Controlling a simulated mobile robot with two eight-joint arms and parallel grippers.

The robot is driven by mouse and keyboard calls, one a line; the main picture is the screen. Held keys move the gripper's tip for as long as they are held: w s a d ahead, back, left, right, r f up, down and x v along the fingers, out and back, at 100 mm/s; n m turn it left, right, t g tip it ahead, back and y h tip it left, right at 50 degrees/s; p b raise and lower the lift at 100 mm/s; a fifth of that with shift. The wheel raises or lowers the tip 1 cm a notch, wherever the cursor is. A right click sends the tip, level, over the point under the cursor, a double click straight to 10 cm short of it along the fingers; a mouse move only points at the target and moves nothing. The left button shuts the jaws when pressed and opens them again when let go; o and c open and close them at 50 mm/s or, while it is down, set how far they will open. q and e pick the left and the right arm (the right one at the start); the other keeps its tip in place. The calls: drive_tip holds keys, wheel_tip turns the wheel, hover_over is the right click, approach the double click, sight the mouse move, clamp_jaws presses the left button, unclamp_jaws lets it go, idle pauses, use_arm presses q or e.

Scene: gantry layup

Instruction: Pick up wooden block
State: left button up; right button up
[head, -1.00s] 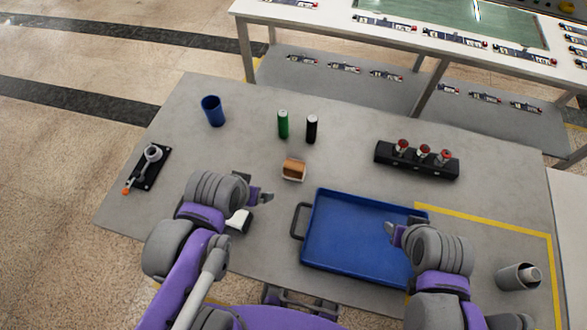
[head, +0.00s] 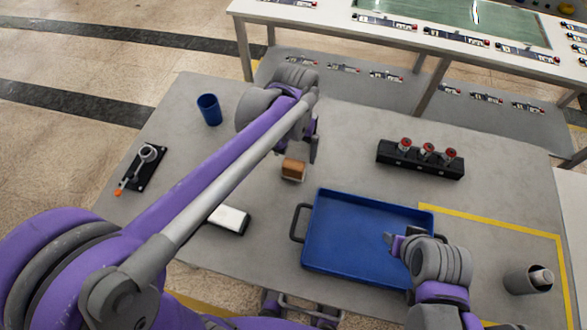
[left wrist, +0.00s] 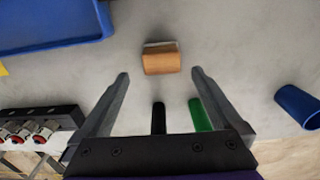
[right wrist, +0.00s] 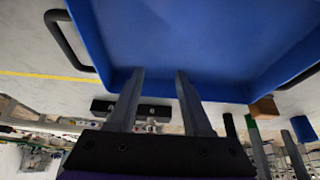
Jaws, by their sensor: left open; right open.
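The wooden block (head: 293,169) is a small brown block with a pale lower edge, on the grey table left of the blue tray. In the left wrist view the block (left wrist: 161,61) lies just beyond and between the fingertips. My left gripper (left wrist: 160,76) is open and empty; in the head view its fingers (head: 313,148) hang beside the block's upper right, not visibly touching it. My right gripper (right wrist: 160,72) is open and empty over the blue tray (head: 313,232). The block also shows at the right of the right wrist view (right wrist: 264,109).
Black (left wrist: 158,118) and green (left wrist: 200,115) cylinders stand near my left fingers. A blue cup (head: 209,109), a lever fixture (head: 142,168) and a white-topped block (head: 229,219) are at left. A black holder with red-topped parts (head: 420,158) and a grey cup (head: 528,279) are at right.

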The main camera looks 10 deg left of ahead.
sight(294, 164)
use_arm(q)
wheel_tip(294, 164, down, 7)
drive_tip(key=shift+a+r, duration=0.1)
drive_tip(key=shift+r, duration=0.1)
drive_tip(key=shift+c, duration=0.3)
drive_tip(key=c, duration=1.5)
drive_tip(key=shift+o, duration=0.2)
wheel_tip(294, 164, up, 10)
drive_tip(key=shift+r, duration=0.1)
drive_tip(key=o, duration=1)
drive_tip(key=shift+c, duration=0.2)
drive_tip(key=c, duration=0.6)
drive_tip(key=shift+s+a+p, duration=0.1)
drive_tip(key=shift+p, duration=0.25)
